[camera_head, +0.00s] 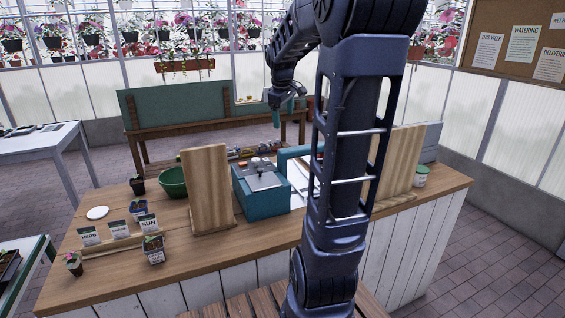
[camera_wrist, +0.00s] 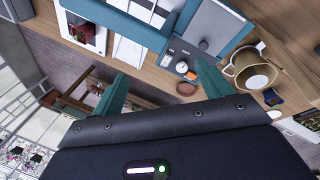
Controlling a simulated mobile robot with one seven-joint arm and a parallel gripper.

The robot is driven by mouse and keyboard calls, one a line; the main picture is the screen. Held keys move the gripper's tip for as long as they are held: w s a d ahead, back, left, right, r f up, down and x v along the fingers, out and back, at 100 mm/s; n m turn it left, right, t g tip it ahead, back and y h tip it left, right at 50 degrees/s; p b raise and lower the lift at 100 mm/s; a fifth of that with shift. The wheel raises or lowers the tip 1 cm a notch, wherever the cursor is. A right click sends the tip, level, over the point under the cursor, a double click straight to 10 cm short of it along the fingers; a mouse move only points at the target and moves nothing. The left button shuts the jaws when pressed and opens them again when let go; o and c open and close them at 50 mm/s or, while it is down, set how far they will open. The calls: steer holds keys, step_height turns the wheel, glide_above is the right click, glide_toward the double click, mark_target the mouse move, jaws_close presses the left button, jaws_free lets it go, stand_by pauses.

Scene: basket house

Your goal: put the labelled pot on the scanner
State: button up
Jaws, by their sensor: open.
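Small plant pots stand at the left of the wooden counter in the head view. One dark pot with a printed label (camera_head: 155,251) stands near the front edge; another with a blue-and-white front (camera_head: 139,208) is behind it. I cannot tell which is the task's pot. A teal unit with a grey top (camera_head: 262,187) stands mid-counter, beside a teal arch (camera_head: 293,153) over a white surface; which is the scanner is unclear. The arch also shows in the wrist view (camera_wrist: 127,20). My gripper (camera_head: 284,116) is open and empty above the counter's far side, away from the labelled pots.
An upright wooden board (camera_head: 207,187) stands between the pots and the teal unit. A green bowl (camera_head: 172,182) and small sign cards (camera_head: 120,229) are on the left. Another tall board (camera_head: 400,160) is on the right. My arm hides part of the counter.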

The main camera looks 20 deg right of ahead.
steer(key=s+a+f+m, duration=0.2)
steer(key=s+a, duration=0.1)
steer(key=s, duration=0.4)
steer(key=s+a+f+m+t+y, duration=0.1)
steer(key=s+a+f+m, duration=0.1)
steer(key=s, duration=0.6)
steer(key=s+a+f+m, duration=0.2)
steer(key=s+a, duration=0.3)
steer(key=s, duration=0.3)
steer(key=shift+s+m+t+y, duration=0.15)
steer(key=shift+m+t+y, duration=0.2)
steer(key=shift+m, duration=0.35)
